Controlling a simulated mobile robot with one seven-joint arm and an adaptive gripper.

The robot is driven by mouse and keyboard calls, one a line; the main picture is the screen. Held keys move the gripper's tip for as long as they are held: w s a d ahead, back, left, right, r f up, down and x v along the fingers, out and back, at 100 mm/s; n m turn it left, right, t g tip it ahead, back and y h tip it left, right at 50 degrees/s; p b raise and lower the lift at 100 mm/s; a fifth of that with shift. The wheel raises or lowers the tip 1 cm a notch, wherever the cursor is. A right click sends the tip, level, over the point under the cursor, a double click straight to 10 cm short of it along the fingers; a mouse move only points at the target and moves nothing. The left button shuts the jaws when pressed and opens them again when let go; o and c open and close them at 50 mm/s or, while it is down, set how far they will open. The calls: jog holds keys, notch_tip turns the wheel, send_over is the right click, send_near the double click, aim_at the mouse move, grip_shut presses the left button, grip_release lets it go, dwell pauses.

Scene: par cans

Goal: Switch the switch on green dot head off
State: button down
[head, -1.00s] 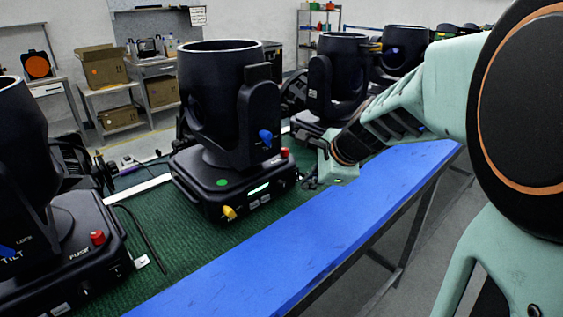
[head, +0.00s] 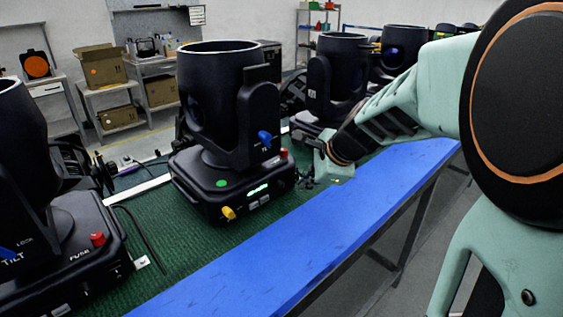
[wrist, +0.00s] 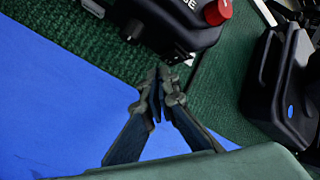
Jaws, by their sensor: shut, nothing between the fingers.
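The green dot head (head: 222,130) is a black moving-head light standing upright on the bench in the middle of the head view. A green dot (head: 221,183) marks its base. The base front carries a yellow knob (head: 229,212), a lit green display (head: 257,190) and a red fuse knob (head: 283,153). A blue lever (head: 265,138) sits on its yoke. My gripper (head: 303,180) is shut and empty beside the base's right end. In the wrist view my gripper (wrist: 161,77) points toward a black base with a red knob (wrist: 217,12). I cannot make out the switch itself.
The bench has a green mat (head: 165,255) and a blue front strip (head: 270,270). Another head (head: 25,200) stands at the left, and more heads (head: 333,85) stand behind at the right.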

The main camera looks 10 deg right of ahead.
jog(key=shift+w+a, duration=0.25)
jog(key=shift+w, duration=0.1)
dwell(0.7)
jog(key=shift+s+d, duration=0.1)
jog(key=shift+s, duration=0.05)
jog(key=shift+s+d, duration=0.3)
jog(key=shift+s, duration=0.2)
jog(key=shift+d, duration=0.1)
jog(key=shift+s+d+r+b, duration=0.2)
jog(key=shift+s+d, duration=0.25)
jog(key=shift+s, duration=0.2)
jog(key=shift+s+d+r+b, duration=0.1)
jog(key=shift+s+d+b, duration=0.1)
jog(key=shift+s+d, duration=0.4)
jog(key=shift+s+d+r+b, duration=0.2)
jog(key=shift+s+d, duration=0.15)
jog(key=shift+s, duration=0.4)
